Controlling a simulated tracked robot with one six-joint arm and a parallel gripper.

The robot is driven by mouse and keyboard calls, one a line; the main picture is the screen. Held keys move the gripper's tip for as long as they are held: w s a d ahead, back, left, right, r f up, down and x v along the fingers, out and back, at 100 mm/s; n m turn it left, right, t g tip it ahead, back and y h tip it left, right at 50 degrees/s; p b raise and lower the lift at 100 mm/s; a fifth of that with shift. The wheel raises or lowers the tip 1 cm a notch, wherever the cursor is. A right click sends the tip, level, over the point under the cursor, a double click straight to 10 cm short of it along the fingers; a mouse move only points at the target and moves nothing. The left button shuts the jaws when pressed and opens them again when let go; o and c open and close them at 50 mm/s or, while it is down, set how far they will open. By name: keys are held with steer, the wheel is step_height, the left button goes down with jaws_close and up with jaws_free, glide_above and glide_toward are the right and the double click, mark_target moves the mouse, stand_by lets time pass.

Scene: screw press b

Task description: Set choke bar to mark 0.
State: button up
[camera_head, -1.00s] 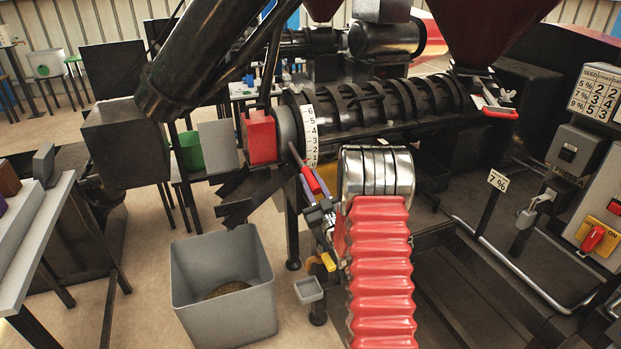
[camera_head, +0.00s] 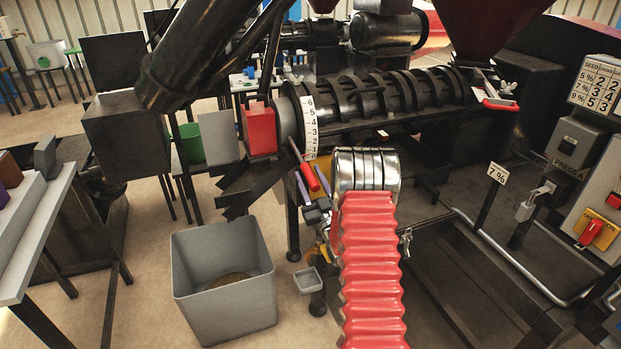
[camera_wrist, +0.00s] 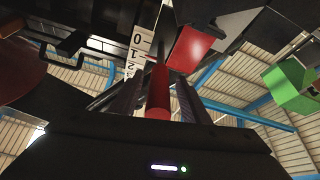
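The choke bar is a dark bar with a red handle (camera_head: 309,176). It slants down from the collar at the left end of the press barrel. The white scale (camera_head: 310,127), numbered from 6 at the top to 0 at the bottom, stands just right of it. The bar lies near the scale's low end; its exact mark is unclear. My gripper (camera_head: 312,189) has its fingers apart, one on each side of the handle. In the wrist view the red handle (camera_wrist: 158,92) rises between the fingers, with scale (camera_wrist: 136,52) marks 0, 1 and 2 beside it. Contact is unclear.
A red block (camera_head: 260,131) sits close left of the collar. A grey bin (camera_head: 224,287) stands on the floor below. The black screw barrel (camera_head: 390,97) runs to the right.

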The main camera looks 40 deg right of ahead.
steer(key=shift+s+a+f, duration=0.1)
steer(key=shift+s+f, duration=0.15)
steer(key=shift+s, duration=0.2)
steer(key=s+a, duration=0.2)
steer(key=s, duration=1)
steer(key=shift+a, duration=0.35)
steer(key=shift+c, duration=0.2)
